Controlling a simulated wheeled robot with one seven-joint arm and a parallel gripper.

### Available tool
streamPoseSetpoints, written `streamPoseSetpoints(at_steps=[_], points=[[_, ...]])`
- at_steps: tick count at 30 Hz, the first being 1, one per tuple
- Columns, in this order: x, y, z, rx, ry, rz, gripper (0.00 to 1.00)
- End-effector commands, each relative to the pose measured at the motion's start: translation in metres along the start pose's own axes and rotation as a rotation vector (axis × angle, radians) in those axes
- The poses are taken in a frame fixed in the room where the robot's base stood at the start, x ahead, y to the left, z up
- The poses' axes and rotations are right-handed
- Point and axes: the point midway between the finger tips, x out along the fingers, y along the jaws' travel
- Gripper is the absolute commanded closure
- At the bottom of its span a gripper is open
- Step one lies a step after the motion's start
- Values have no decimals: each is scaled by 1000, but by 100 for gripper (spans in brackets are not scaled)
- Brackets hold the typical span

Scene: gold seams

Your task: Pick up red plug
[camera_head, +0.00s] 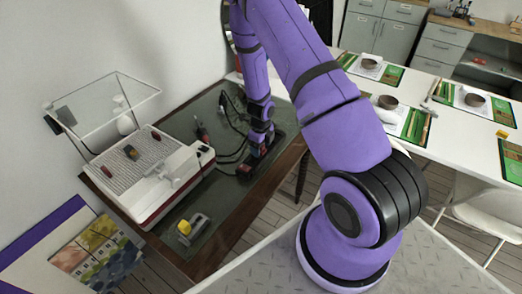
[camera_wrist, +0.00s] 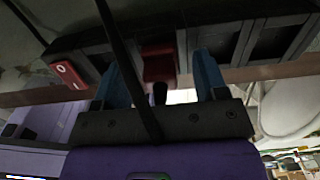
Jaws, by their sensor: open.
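The red plug (camera_wrist: 160,62) sits in a black power strip (camera_wrist: 225,48), seen in the wrist view. A dark cord end hangs from the plug toward my gripper's palm. My gripper (camera_wrist: 161,72) is open, with one blue finger on each side of the plug and small gaps visible between. In the head view my gripper (camera_head: 258,142) reaches down to the power strip (camera_head: 247,172) at the right edge of the dark table. The plug itself is mostly hidden there by my arm.
A red rocker switch (camera_wrist: 67,74) is at the strip's left end. Black cables run across the dark table (camera_head: 226,187). A white machine (camera_head: 148,172) stands at the table's left, and a grey and yellow device (camera_head: 190,230) lies near its front. A long white table (camera_head: 455,125) is at right.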

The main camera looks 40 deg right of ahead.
Motion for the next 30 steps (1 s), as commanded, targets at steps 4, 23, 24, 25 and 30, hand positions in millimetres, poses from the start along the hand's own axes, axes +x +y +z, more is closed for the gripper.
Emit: streamPoseSetpoints(at_steps=[4, 23, 24, 25, 30], points=[[0, 0, 0, 0, 0, 0, 46], [-5, 0, 0, 0, -1, -2, 100], [-8, -1, 0, 1, -1, -2, 100], [-9, -1, 0, 1, -1, -2, 100], [-22, 0, 0, 0, -1, -2, 100]])
